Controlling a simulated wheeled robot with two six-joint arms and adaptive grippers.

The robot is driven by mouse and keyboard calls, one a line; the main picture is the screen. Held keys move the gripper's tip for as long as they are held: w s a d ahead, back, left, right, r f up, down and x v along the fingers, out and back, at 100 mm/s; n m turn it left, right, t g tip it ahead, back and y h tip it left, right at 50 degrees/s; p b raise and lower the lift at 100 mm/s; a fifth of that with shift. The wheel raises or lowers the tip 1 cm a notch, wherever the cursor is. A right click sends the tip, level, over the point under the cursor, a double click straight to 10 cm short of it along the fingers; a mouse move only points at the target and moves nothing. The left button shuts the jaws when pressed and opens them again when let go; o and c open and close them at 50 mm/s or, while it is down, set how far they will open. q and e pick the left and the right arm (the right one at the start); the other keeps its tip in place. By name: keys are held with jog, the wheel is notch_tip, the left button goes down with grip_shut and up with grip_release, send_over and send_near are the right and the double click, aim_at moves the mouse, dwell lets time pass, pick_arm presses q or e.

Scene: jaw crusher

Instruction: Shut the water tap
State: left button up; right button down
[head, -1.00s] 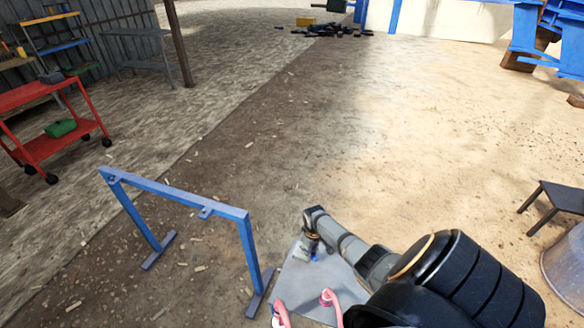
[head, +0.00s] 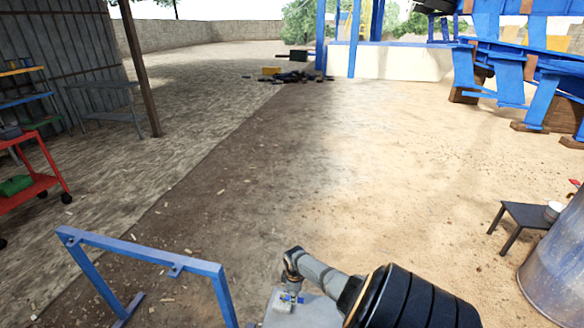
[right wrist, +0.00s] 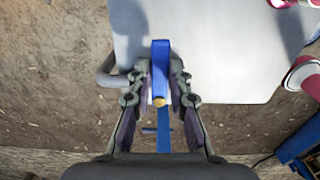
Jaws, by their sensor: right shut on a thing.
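The water tap's blue lever (right wrist: 160,68) runs upright through the middle of the right wrist view, with a small brass-coloured part (right wrist: 159,101) on it. A grey pipe (right wrist: 112,80) shows to its left. My right gripper (right wrist: 157,85) has its fingers on both sides of the lever and is shut on it. In the head view my right gripper (head: 290,288) is low in the middle, with a bit of blue at its tip. The tap's body is mostly hidden by the gripper. My left gripper is not in view.
A pale grey panel (right wrist: 220,60) lies behind the tap. A pink and white thing (right wrist: 304,76) is at its right edge. A blue frame (head: 140,250) stands to the left. A metal drum (head: 558,265) and dark stool (head: 525,216) are at the right. Open ground lies ahead.

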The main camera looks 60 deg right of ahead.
dwell(0.3)
jog(key=c, duration=1.2)
grip_release()
jog(key=shift+r, duration=0.2)
notch_tip(320, 180, up, 12)
jog(key=shift+f, duration=0.25)
